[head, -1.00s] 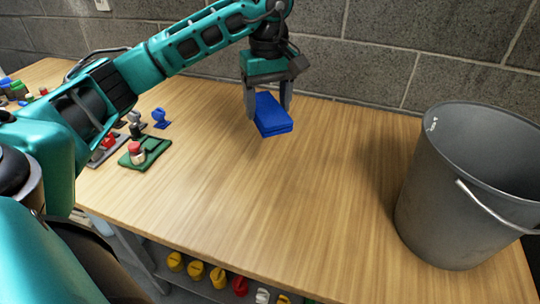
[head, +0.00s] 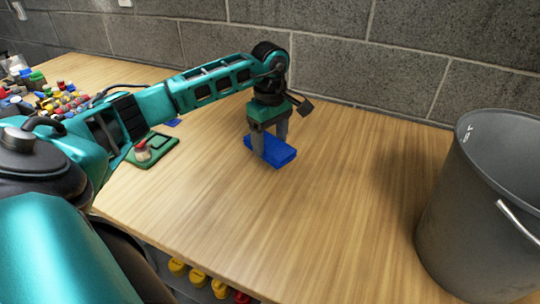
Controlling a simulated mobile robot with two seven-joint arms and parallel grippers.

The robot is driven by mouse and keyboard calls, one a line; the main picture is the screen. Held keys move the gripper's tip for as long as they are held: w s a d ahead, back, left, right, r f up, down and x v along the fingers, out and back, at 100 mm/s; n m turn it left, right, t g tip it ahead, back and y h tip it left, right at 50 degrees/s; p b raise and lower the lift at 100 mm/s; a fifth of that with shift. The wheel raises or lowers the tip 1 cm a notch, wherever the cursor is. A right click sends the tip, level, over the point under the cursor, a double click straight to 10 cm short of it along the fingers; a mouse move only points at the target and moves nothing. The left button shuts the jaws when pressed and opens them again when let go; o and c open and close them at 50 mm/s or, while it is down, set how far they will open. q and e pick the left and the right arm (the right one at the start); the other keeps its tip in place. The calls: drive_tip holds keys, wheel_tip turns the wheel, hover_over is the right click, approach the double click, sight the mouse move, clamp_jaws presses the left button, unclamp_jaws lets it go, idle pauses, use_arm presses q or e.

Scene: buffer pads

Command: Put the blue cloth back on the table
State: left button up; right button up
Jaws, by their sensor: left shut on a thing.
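The blue cloth (head: 281,157) is a folded flat pad at the middle of the wooden table (head: 230,222), low at the tabletop. I cannot tell for certain whether it touches the wood. My left gripper (head: 270,148) points down from above and is shut on the cloth; its fingers cover part of it. My right gripper is not in view.
A grey metal bucket (head: 470,215) stands at the right. A green tray (head: 155,152) with a red-and-white item lies left of the cloth, partly behind my arm. Several small coloured parts (head: 65,100) crowd the far left. The table around the cloth is clear.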

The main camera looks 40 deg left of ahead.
sight(269, 143)
use_arm(q)
drive_tip(key=shift+f, duration=2.4)
drive_tip(key=shift+f+b, duration=0.15)
drive_tip(key=shift+b, duration=0.2)
drive_tip(key=o, duration=1)
wheel_tip(269, 143, up, 12)
drive_tip(key=shift+r+p, duration=0.2)
drive_tip(key=shift+p, duration=0.6)
drive_tip(key=shift+s, duration=0.1)
